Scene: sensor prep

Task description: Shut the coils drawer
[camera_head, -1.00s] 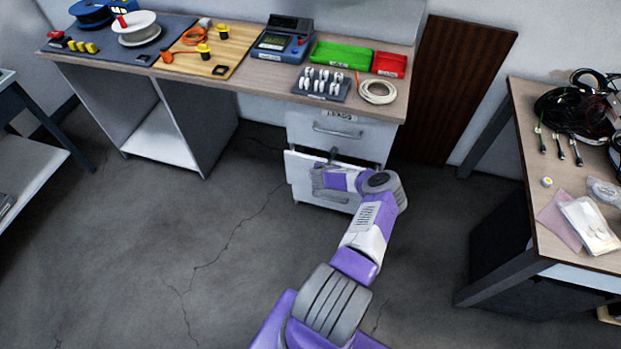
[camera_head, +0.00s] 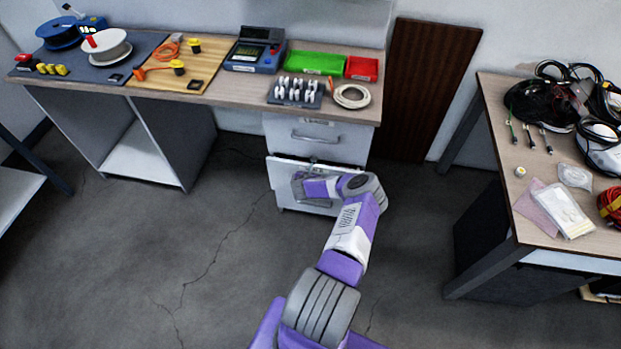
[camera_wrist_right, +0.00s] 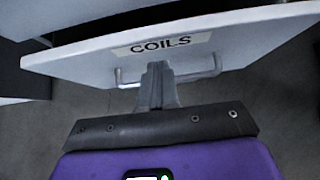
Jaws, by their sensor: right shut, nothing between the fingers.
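The coils drawer (camera_head: 283,172) is the lower drawer of the white cabinet under the long workbench. Its front stands out a little from the cabinet, tilted in the picture. In the right wrist view its white front (camera_wrist_right: 90,60) carries a "COILS" label (camera_wrist_right: 160,44) and a bar handle (camera_wrist_right: 207,71). My right gripper (camera_wrist_right: 158,70) is shut and empty, with its tips at the drawer front just below the label, between the handle's ends. In the head view my right gripper (camera_head: 305,187) is at the drawer front, and its wrist hides part of it. My left gripper is not in view.
The upper drawer (camera_head: 290,130) looks closed. The workbench (camera_head: 215,97) above holds a meter (camera_head: 256,50), green (camera_head: 315,63) and red (camera_head: 362,68) trays, and spools. A side table (camera_head: 505,120) with cables stands at right. The floor (camera_head: 130,250) at left is clear.

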